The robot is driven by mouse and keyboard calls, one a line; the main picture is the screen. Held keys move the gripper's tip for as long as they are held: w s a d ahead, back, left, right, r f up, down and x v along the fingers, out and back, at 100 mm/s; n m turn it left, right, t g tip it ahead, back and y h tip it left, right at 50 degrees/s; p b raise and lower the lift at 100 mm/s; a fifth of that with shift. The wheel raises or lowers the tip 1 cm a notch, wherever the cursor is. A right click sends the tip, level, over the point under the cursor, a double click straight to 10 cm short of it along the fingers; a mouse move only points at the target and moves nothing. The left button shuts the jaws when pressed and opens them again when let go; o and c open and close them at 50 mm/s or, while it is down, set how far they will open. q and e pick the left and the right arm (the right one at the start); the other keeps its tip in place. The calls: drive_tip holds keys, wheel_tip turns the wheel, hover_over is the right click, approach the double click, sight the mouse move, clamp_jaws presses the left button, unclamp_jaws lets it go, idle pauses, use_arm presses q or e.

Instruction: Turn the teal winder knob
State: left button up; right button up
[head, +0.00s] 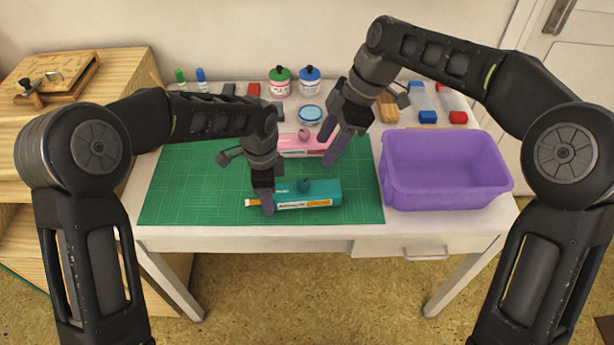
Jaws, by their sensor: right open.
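A teal winder (320,196) with a label along its front lies on the green cutting mat (185,195), near the mat's front edge. Its small round dark teal knob (305,185) stands on its top. My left gripper (266,202) points down at the winder's left end; I cannot tell whether it touches it or how far its fingers are apart. My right gripper (333,140) is open and empty, above and behind the winder, beside a similar pink winder (292,151). It hides part of the pink winder's right end.
A purple bin (445,198) stands right of the mat. Behind are ink jars (280,82), a round blue-lidded tin (310,114) and several small blocks. A wooden cabinet (120,75) is at the left. The mat's left part is clear.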

sight(305, 182)
drive_tip(key=x, duration=1.1)
drive_tip(key=shift+a+f, duration=0.15)
drive_tip(key=shift+f, duration=0.1)
clamp_jaws()
